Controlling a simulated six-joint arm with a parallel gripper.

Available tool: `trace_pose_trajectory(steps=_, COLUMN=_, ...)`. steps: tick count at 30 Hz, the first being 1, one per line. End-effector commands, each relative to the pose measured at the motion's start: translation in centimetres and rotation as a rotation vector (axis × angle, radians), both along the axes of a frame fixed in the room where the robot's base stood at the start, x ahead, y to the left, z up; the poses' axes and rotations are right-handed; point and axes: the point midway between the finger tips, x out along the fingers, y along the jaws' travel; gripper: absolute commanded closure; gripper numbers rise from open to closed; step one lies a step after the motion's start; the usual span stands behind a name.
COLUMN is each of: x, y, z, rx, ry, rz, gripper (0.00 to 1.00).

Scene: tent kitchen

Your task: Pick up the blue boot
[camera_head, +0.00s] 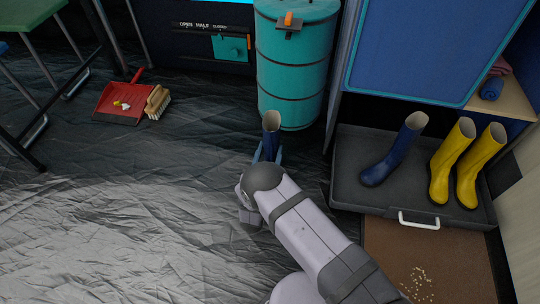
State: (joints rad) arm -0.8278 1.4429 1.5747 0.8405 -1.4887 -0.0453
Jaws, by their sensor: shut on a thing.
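A blue boot (270,142) is at my gripper (267,156), left of the tray and in front of the teal barrel. Its pale open top points up. My gripper is shut on this boot, and my arm hides the lower part of it. I cannot tell whether its sole touches the floor. A second blue boot (393,155) stands tilted to the right in the dark tray (345,160).
Two yellow boots (466,162) stand at the tray's right side. The tray has a white handle (419,221). A brown mat (385,250) with crumbs lies before it. A teal barrel (292,75) stands behind.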

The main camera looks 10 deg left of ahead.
Motion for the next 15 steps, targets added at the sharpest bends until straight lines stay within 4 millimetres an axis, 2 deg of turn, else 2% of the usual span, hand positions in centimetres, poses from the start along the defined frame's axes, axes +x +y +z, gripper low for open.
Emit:
trace_pose_trajectory(steps=8, x=0.1, y=0.1, z=2.4, rx=0.003, ry=-0.007, rz=0.001, gripper=1.0)
trace_pose_trajectory(steps=15, x=0.1, y=0.1, z=6.0, rx=0.003, ry=-0.007, rz=0.001, gripper=1.0)
